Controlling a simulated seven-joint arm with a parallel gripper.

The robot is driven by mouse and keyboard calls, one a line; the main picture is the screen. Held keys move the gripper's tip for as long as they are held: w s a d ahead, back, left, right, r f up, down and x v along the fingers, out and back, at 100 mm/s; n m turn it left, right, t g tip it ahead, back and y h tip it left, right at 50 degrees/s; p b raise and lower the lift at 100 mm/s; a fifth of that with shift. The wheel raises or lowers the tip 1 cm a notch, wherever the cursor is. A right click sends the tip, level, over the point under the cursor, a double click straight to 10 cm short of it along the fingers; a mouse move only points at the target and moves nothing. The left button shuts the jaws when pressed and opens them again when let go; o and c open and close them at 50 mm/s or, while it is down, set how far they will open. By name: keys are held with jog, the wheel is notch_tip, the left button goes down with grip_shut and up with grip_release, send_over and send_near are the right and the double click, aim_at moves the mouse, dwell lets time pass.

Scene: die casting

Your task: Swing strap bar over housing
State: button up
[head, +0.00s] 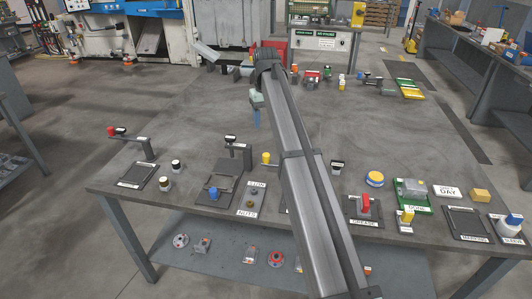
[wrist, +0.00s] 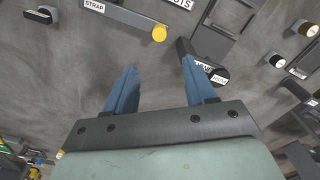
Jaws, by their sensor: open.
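The strap bar (wrist: 130,17) is a grey bar with a STRAP label and a round yellow knob (wrist: 159,34) at its end, near the top of the wrist view. In the head view a yellow knob (head: 266,158) shows just left of my arm, which hides what lies behind it. My gripper (wrist: 160,70) is open, with two blue fingers apart and nothing between them. The knob is beyond the fingertips, not between them. In the head view my gripper (head: 257,121) hangs above the table's far part, clear of the knob. I cannot make out the housing with certainty.
On the right are a red-handled clamp (head: 365,205), a green DONE tray (head: 428,208) and a yellow block (head: 480,196). The table's middle left is bare.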

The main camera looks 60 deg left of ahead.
aim_at(266, 155)
notch_tip(266, 155, down, 14)
jog(key=shift+d+r, duration=0.1)
jog(key=shift+d, duration=0.05)
dwell(0.6)
jog(key=shift+c, duration=0.2)
grip_shut()
dwell(0.5)
